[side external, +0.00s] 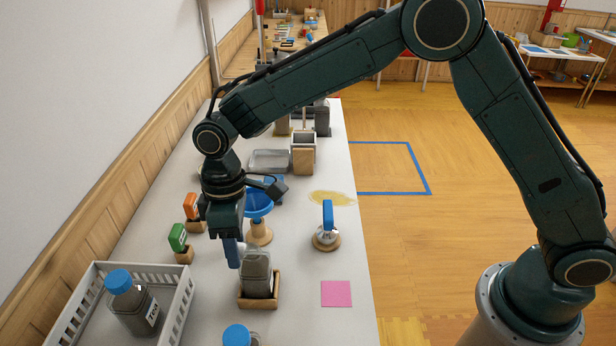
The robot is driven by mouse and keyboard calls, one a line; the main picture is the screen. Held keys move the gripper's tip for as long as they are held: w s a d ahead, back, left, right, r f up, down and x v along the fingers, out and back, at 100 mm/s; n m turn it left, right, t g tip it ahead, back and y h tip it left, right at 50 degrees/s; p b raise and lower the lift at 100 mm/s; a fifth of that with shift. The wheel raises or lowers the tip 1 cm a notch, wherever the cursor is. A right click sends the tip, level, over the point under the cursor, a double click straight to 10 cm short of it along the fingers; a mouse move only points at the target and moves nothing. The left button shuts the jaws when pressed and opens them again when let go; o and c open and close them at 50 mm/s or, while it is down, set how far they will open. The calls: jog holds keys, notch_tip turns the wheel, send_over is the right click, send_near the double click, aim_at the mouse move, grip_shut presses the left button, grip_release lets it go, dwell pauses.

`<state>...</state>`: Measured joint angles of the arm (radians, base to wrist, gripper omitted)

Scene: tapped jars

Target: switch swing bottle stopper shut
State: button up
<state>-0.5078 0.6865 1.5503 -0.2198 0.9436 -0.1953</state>
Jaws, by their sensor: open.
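A grey, clear-sided bottle (257,264) stands in a small wooden holder (259,303) at the front middle of the white table. My gripper (234,254) points down at the upper left of this bottle. Its blue-grey finger reaches beside the bottle's top. I cannot tell whether it touches the bottle. The jaws are open and nothing is seen held. No swing stopper can be made out clearly on the bottle. A small silver fitting with an upright blue lever (328,214) stands on a round wooden base to the right; I cannot tell whether it is the stopper.
A grey crate (184,314) holds a blue-capped jar (134,306) at front left. Another blue cap (237,335) shows at the bottom edge. A blue funnel (259,204) stands behind my gripper. Green (177,237) and orange (190,206) tags stand left. A pink square (336,293) lies on clear table.

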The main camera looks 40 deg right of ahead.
grip_shut()
jog(key=shift+d+r, duration=0.1)
jog(key=shift+s+d+r+t+y, duration=0.2)
jog(key=shift+t+y, duration=0.55)
jog(key=shift+s+d+r+t+y, duration=0.15)
jog(key=shift+s+t+y, duration=0.05)
jog(key=shift+t+y, duration=0.55)
grip_release()
jog(key=shift+r, duration=0.15)
jog(key=v, duration=1.3)
jog(key=shift+s+d+r, duration=0.15)
jog(key=shift+d+r, duration=0.05)
jog(key=shift+d, duration=0.1)
